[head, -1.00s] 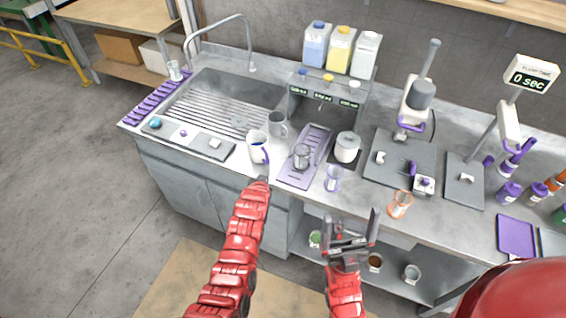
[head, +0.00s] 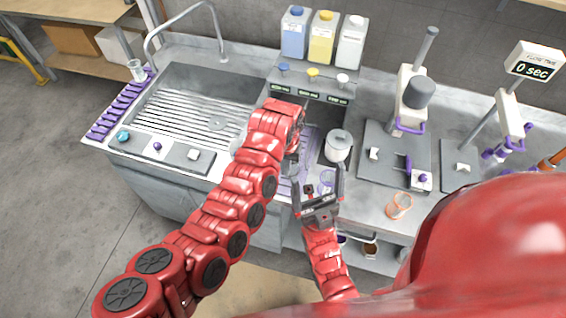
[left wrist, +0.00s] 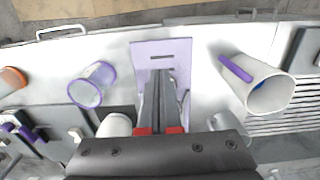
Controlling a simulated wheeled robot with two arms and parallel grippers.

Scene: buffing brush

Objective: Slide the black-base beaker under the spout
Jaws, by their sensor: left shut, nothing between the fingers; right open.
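The black-base beaker (head: 291,167) is mostly hidden behind my left arm in the head view. A clear edge of glass shows there, over the purple drip tray (head: 307,150). In the left wrist view my left gripper (left wrist: 158,75) is shut and empty, with its fingers stretched over the purple tray (left wrist: 143,55). Clear glass (left wrist: 183,92) shows just right of the fingers; I cannot tell whether they touch it. The dispenser (head: 312,85) with its spouts stands behind the tray. My right gripper (head: 319,188) is open and empty at the counter's front edge.
A purple-rimmed beaker (left wrist: 92,86) and a white pot (head: 338,146) stand on one side of the tray. An orange beaker (head: 399,206) is farther right.

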